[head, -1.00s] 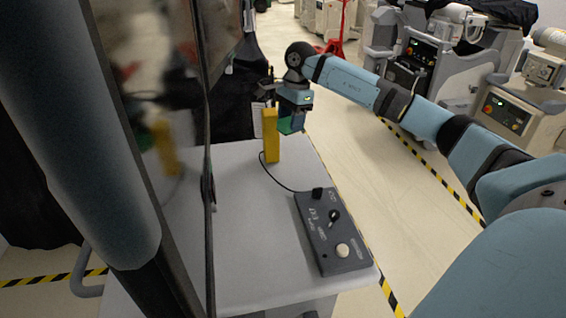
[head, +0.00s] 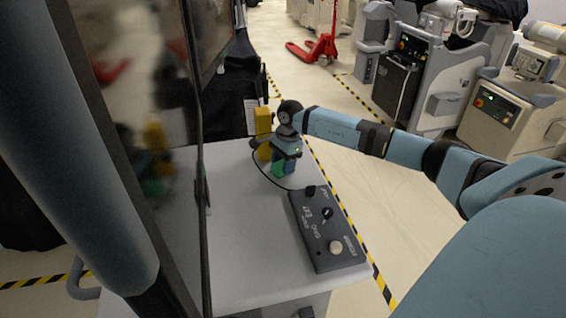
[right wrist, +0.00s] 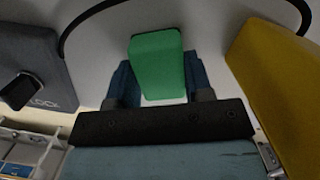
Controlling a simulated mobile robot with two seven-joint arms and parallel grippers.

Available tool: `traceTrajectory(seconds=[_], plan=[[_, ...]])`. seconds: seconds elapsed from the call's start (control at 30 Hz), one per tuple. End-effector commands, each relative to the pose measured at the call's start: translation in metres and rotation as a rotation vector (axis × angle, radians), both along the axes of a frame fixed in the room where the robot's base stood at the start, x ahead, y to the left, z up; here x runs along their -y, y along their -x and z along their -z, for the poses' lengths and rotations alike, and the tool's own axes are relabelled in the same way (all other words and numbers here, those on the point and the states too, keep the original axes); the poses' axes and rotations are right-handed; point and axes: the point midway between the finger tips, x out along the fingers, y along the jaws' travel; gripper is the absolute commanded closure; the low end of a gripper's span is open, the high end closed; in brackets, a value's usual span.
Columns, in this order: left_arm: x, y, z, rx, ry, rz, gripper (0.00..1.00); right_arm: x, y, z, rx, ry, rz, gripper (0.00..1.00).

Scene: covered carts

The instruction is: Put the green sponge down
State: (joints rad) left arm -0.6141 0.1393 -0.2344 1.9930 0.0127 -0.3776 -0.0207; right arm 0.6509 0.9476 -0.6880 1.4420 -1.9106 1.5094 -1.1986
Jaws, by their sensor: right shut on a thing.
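The green sponge (head: 278,168) is between the fingers of my right gripper (head: 284,169), low over the far part of the grey cart top (head: 235,255). In the right wrist view the sponge (right wrist: 158,62) sits between the two dark blue fingers of my right gripper (right wrist: 157,82), which is shut on it. Whether the sponge's underside touches the cart top cannot be told. My left gripper is not in view.
A yellow block (head: 263,122) stands upright just beside the right gripper. A dark control box (head: 325,230) lies at the cart's right edge, with a black cable (head: 268,177) curving from it. A dark screen panel (head: 170,100) stands at left. The cart's middle is clear.

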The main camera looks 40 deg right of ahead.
Motion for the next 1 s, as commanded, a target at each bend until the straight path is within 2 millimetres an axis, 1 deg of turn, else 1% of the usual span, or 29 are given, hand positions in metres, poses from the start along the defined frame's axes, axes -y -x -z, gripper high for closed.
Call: traceTrajectory(seconds=[0.13, 0.23, 0.27, 0.3, 0.37, 0.63, 0.7, 0.77, 0.87, 1.0], plan=[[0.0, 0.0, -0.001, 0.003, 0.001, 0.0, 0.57, 0.0, 0.0, 0.0, 0.001, 0.0, 0.0, 0.77], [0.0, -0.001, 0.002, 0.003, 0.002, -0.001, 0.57, 0.0, 0.0, 0.003, 0.001, 0.0, 0.0, 0.77], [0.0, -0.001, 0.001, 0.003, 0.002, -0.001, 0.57, 0.0, 0.0, 0.003, 0.001, 0.0, 0.0, 0.51], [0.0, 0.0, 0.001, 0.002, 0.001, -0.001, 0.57, 0.0, 0.0, 0.001, 0.001, 0.0, 0.0, 0.42], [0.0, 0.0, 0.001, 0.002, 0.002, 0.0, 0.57, 0.0, 0.0, 0.001, 0.001, 0.0, 0.0, 0.28], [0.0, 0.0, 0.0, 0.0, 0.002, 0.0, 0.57, 0.0, 0.0, 0.001, 0.0, 0.0, 0.0, 0.28], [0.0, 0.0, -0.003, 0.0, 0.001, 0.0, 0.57, 0.0, 0.0, -0.003, 0.0, 0.0, 0.0, 0.28], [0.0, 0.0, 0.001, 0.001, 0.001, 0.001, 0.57, 0.001, -0.001, -0.007, 0.002, 0.0, 0.0, 0.28], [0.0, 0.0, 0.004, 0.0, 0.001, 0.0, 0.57, 0.004, -0.001, -0.022, 0.005, 0.002, 0.001, 0.28], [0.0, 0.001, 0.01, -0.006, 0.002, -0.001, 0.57, 0.009, 0.0, -0.053, 0.005, 0.003, 0.0, 0.28]])
